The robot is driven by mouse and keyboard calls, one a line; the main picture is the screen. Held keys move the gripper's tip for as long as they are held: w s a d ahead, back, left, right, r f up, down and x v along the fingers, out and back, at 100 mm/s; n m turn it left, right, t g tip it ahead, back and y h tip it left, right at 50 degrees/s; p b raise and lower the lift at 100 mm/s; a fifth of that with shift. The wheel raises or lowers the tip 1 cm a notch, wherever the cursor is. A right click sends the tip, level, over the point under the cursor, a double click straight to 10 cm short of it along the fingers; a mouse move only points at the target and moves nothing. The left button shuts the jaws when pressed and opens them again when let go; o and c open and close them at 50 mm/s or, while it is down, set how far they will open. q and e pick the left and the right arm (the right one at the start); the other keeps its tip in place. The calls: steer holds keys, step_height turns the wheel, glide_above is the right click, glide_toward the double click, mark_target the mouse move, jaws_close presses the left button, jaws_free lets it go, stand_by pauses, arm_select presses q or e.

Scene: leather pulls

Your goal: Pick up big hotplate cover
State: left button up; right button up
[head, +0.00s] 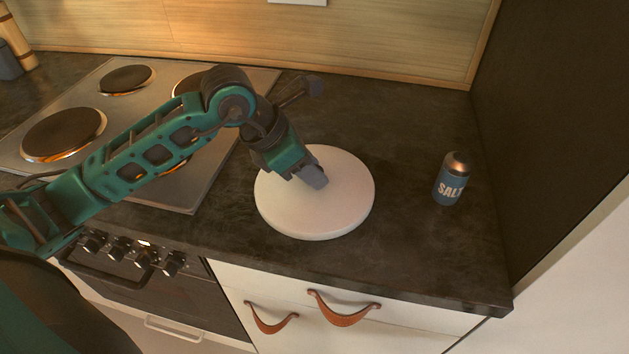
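The big hotplate cover is a round white disc (345,205) lying flat on the dark countertop, to the right of the stove. My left gripper (315,180) reaches in from the left and points down over the middle of the disc. Its grey fingertips appear at or just above the disc's top. The fingers and arm hide part of the disc's upper left, and any knob there is hidden. I cannot tell whether the fingers are open or shut, or whether they touch the cover. My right gripper is out of view.
The stove (190,196) with several dark hotplates, some edges glowing orange, is on the left. A blue salt shaker (452,180) stands right of the cover, near the dark side wall (560,120). Leather-pull drawers (345,308) are below the counter. The counter behind the cover is clear.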

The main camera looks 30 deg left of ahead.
arm_select(q)
jaws_close()
steer(key=shift+r, duration=0.15)
